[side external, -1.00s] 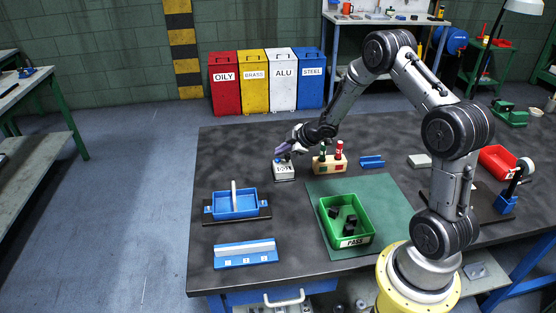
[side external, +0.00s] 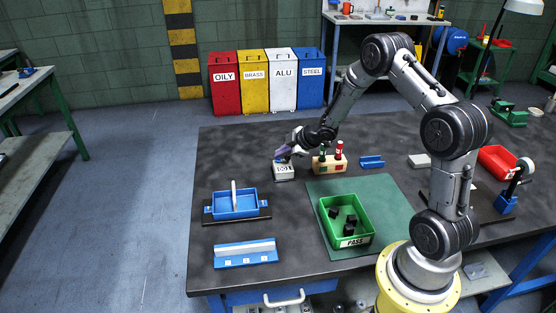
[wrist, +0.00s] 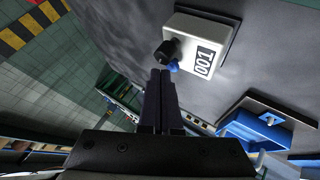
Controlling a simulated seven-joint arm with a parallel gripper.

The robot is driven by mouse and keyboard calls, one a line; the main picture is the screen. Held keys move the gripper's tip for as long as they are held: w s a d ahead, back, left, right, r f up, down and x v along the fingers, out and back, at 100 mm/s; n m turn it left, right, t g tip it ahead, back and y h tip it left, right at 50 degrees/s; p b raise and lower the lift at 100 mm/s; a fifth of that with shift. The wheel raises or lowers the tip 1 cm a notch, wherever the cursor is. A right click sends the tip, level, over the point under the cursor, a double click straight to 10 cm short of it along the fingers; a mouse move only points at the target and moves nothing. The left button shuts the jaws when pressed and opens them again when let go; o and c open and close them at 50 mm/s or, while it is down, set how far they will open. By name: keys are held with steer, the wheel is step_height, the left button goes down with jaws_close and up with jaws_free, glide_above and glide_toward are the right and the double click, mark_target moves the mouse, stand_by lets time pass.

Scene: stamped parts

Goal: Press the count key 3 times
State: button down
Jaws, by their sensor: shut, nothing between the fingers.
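The counter (side external: 284,174) is a pale box near the back left of the dark table. In the wrist view the counter (wrist: 190,40) has a display (wrist: 204,62) reading 001, a black knob (wrist: 168,50) and a small blue key (wrist: 173,67). My gripper (side external: 280,156) is over the counter from behind, fingers pointing down at it. In the wrist view my gripper (wrist: 161,73) is shut and empty, its tips right beside the blue key and partly covering it. I cannot tell whether they touch it.
A wooden block with red and green plugs (side external: 330,164) stands just right of the counter. A blue tray (side external: 236,214) lies in front, and a green PASS bin (side external: 364,237) holding dark parts sits on the green mat (side external: 390,196). The table left of the counter is clear.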

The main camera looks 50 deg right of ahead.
steer(key=shift+f, duration=0.45)
stand_by(0.6)
steer(key=shift+r, duration=0.9)
steer(key=shift+r, duration=2.5)
stand_by(0.6)
steer(key=shift+r, duration=1.9)
steer(key=shift+f, duration=0.1)
